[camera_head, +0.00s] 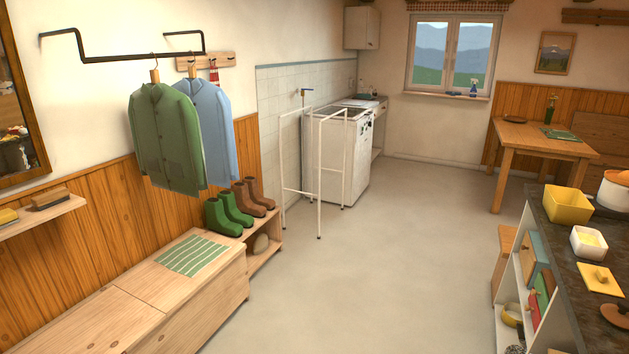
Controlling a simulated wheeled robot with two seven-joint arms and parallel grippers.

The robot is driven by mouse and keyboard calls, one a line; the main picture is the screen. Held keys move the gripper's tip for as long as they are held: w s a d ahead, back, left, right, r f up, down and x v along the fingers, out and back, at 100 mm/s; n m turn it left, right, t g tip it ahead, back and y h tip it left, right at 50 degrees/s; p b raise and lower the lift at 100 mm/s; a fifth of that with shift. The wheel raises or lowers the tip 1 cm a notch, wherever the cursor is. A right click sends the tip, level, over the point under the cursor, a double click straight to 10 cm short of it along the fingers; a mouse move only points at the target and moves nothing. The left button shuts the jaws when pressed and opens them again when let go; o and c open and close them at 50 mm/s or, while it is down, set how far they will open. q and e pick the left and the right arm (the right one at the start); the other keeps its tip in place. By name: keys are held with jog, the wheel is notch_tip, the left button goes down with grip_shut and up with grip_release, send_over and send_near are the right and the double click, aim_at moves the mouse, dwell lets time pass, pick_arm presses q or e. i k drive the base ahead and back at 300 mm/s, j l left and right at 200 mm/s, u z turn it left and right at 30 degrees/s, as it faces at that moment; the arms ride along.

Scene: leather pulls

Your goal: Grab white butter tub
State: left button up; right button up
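A white square tub (589,243) with pale yellow contents stands open on the dark counter (568,262) at the right edge of the view. A flat yellow piece with a small knob (600,279), which looks like a lid, lies on the counter just in front of it. Neither of my grippers is in view, and nothing covers the tub.
A yellow square bowl (567,204) stands behind the tub, with an orange-lidded white pot (614,190) to its right. A brown round item (616,315) lies nearer. A wooden stool (504,258) stands beside the counter. The grey floor (390,265) is clear.

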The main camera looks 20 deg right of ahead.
aim_at(587, 242)
jog(key=i+l+z, duration=0.2)
jog(key=i+z, duration=1.1)
jog(key=i+l+z, duration=0.15)
jog(key=i+z, duration=0.15)
jog(key=i, duration=0.4)
jog(key=i+z, duration=0.3)
jog(key=i, duration=0.35)
jog(key=i+l+z, duration=0.25)
jog(key=i+l, duration=0.2)
